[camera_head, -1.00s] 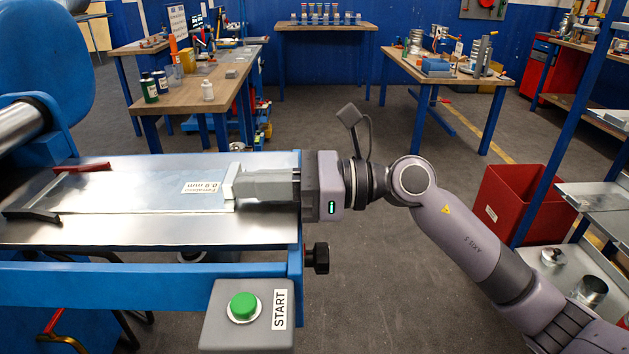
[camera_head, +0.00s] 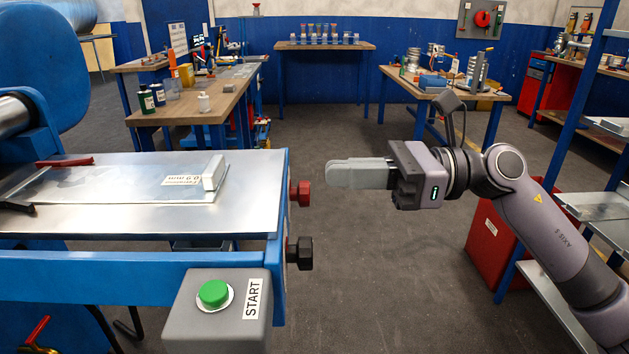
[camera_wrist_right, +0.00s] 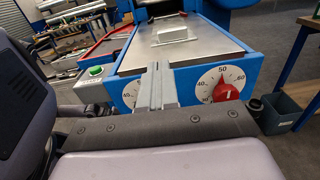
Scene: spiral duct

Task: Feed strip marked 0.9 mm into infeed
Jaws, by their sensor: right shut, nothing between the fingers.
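The metal strip (camera_head: 120,188) lies flat on the infeed table (camera_head: 257,205), its white label (camera_head: 183,181) reading 0.9 mm. A pale upright block (camera_head: 213,172) stands at its right end and also shows in the right wrist view (camera_wrist_right: 172,34). The strip's left end lies near a red guide (camera_head: 64,162) and a black guide (camera_head: 17,207) before the machine; whether it is between rollers cannot be told. My right gripper (camera_head: 332,172) is shut and empty, right of the table edge and apart from the block. In the right wrist view its fingers (camera_wrist_right: 156,75) hide part of a dial. My left gripper is not in view.
A grey box with a green START button (camera_head: 213,293) hangs at the table's front. A red knob (camera_head: 300,193) and a black knob (camera_head: 300,252) stick out from the table's right end. A red bin (camera_head: 490,238) stands behind my right arm. Open floor lies between.

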